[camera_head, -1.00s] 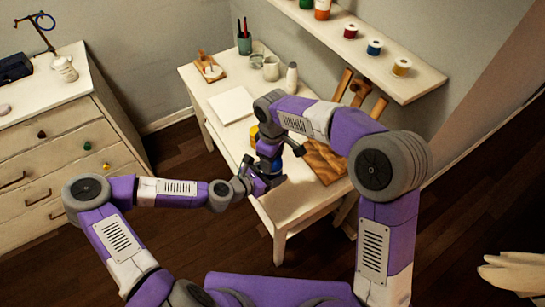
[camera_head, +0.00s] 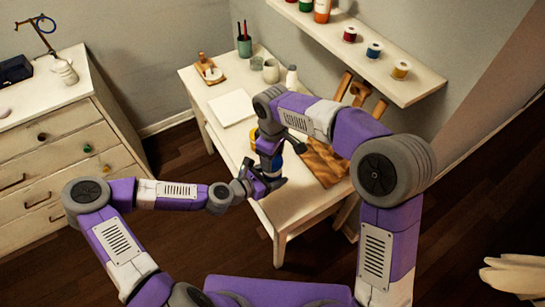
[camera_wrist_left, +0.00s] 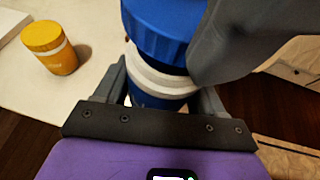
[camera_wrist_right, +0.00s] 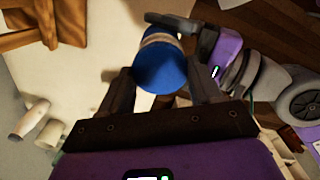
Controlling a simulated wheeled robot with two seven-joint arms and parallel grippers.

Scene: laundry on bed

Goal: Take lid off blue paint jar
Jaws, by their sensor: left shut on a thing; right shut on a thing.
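The blue paint jar (camera_wrist_left: 150,100) has a white band and stands between the fingers of my left gripper (camera_head: 266,182), which is shut on its body. My right gripper (camera_head: 268,145) is shut on the ribbed blue lid (camera_wrist_left: 165,22) from above. The right wrist view shows the lid (camera_wrist_right: 160,70) between its fingers, with the white band beyond. A dark strip shows between lid and band; I cannot tell whether they are apart. The jar is held near the table's front edge.
A yellow jar (camera_wrist_left: 50,47) stands on the white table (camera_head: 290,205) nearby. A wooden piece (camera_head: 325,162) lies to the right. A white bottle (camera_head: 291,77), cups and a pale sheet (camera_head: 232,107) are farther back. A shelf (camera_head: 400,82) with paint jars is above.

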